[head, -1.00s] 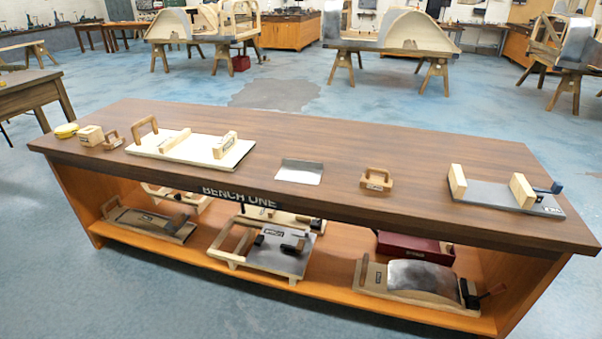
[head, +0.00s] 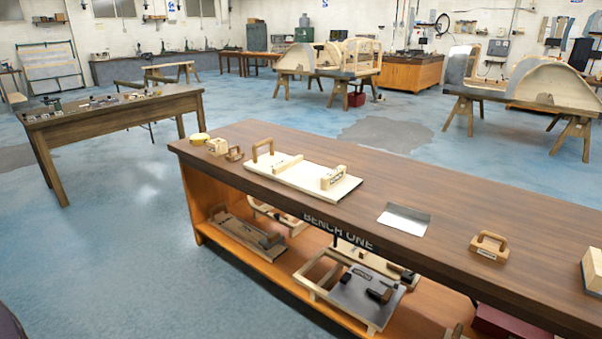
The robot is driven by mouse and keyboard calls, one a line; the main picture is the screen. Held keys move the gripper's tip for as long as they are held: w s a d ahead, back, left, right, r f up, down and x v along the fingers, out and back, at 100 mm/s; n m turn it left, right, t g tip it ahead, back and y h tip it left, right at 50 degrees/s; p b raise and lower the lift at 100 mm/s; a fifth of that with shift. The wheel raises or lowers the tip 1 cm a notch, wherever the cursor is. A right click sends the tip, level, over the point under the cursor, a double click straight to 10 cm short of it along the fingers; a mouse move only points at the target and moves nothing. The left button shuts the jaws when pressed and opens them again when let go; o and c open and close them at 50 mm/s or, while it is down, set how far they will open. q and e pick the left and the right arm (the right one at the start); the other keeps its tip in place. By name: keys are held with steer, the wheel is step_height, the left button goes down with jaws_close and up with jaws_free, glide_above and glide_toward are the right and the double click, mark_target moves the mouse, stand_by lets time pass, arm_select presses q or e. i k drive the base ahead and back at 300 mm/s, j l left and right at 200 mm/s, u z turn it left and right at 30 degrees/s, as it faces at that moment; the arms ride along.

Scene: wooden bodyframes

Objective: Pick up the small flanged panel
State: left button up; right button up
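A small shiny metal panel (head: 404,218) lies flat near the front edge of the wooden bench (head: 345,158), and it looks like the small flanged panel. Neither of my grippers shows in the head view.
The bench's lower shelf holds wooden frames and a metal-topped fixture (head: 350,292). Another table (head: 115,106) stands at the back left. Blue floor is open on the left.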

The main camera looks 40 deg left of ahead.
mark_target(409, 220)
steer(key=l+u, duration=0.1)
steer(key=u, duration=0.3)
steer(key=i+l+u, duration=0.1)
steer(key=u, duration=0.25)
steer(key=i+l+u, duration=0.1)
steer(key=u, duration=0.3)
steer(key=i+l+u, duration=0.1)
steer(key=l+u, duration=0.4)
steer(key=l, duration=0.35)
